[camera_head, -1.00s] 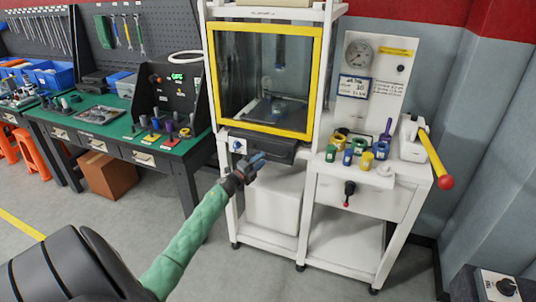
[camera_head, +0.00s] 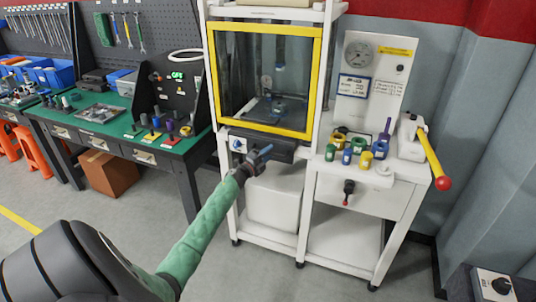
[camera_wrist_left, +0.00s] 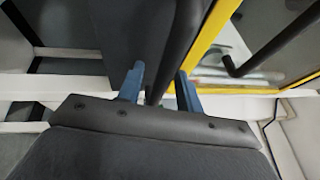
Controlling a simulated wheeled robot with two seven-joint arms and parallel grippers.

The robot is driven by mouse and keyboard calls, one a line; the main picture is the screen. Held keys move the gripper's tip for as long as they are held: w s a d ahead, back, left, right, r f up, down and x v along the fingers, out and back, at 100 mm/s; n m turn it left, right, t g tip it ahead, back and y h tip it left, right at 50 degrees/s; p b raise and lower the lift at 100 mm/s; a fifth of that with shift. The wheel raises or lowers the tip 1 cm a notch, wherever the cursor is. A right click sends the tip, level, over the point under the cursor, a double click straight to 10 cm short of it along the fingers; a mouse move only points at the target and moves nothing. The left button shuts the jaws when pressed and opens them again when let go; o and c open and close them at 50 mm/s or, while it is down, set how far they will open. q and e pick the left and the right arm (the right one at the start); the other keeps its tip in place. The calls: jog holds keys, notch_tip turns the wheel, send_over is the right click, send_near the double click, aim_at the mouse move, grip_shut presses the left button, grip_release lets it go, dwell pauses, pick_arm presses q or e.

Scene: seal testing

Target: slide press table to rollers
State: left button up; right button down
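The press cabinet has a yellow-framed window (camera_head: 322,75). Behind it, a dark press table (camera_head: 262,117) with a small part on it sits at the bottom of the chamber. A dark front panel (camera_head: 283,153) lies under the window. My left gripper (camera_head: 262,154) is in front of this panel, its blue fingers pointing toward it. In the left wrist view, its fingers (camera_wrist_left: 160,72) are apart, with a dark bar (camera_wrist_left: 182,30) running between them; I cannot tell whether they touch it. I cannot make out any rollers. My right gripper is not in view.
A white side bench (camera_head: 365,199) holds several coloured rings and cylinders, a gauge board (camera_head: 355,100) and a yellow lever (camera_head: 431,155) with a red knob. A green-topped workbench (camera_head: 90,124) stands at left. Floor in front is clear.

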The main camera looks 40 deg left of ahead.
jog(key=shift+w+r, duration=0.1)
pick_arm(q)
grip_shut()
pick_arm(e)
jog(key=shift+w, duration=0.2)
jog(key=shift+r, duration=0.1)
